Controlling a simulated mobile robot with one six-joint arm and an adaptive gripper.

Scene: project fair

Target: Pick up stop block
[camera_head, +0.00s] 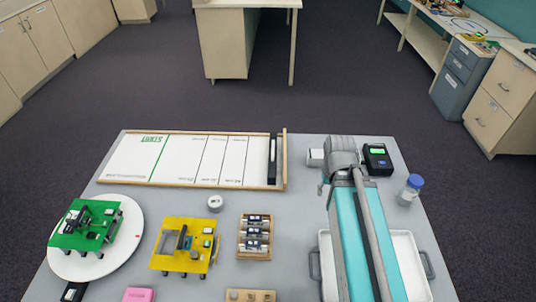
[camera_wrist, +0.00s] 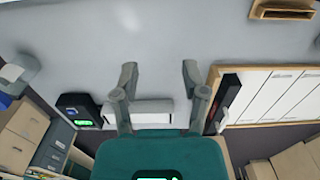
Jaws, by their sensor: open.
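No thing carries a readable stop block label. A plain white block (camera_head: 316,157) lies on the grey table beside my gripper, which partly hides it in the head view. In the wrist view the white block (camera_wrist: 152,112) appears between my spread fingers. My gripper (camera_wrist: 158,72) is open and empty, pointing down above the table; its fingertips are mostly hidden in the head view. A dark upright bar (camera_head: 272,160) stands at the right end of the white START board (camera_head: 182,158); the dark bar also shows in the wrist view (camera_wrist: 229,96).
A black device with a green screen (camera_head: 378,159) and a blue-capped jar (camera_head: 410,189) stand at right. A white tray (camera_head: 415,275) lies under my arm. Green (camera_head: 88,225) and yellow (camera_head: 186,244) boards and a wooden rack (camera_head: 254,237) are at left and centre.

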